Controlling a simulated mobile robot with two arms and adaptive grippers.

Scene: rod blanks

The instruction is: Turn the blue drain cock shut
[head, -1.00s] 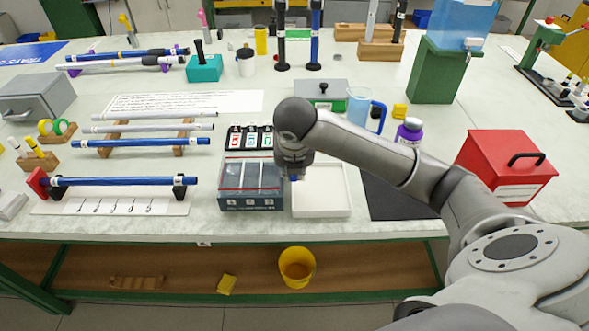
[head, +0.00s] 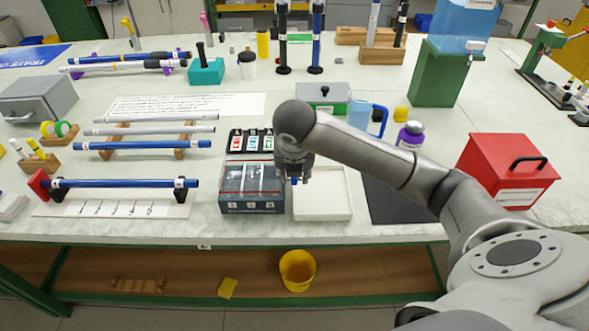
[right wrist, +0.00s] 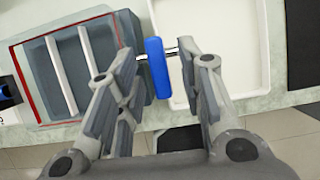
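My right gripper (head: 296,180) is low over the left part of the white tray (head: 321,213). In the right wrist view a blue bar-shaped piece (right wrist: 157,67) with short metal stubs on both sides sits between its fingers (right wrist: 163,65). The stubs reach the fingers, and the gripper looks shut on this piece. I cannot tell whether it is the drain cock. In the head view only a speck of blue shows under the gripper. A blue water tank (head: 464,22) on a green stand (head: 438,78) has a small pale tap (head: 476,46). My left gripper is out of view.
A grey compartment box (head: 252,209) stands directly left of the tray. A dark mat (head: 390,204) and a red case (head: 503,170) lie to the right. Blue rods (head: 124,184) rest on supports at left. A yellow bucket (head: 297,272) stands below the table edge.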

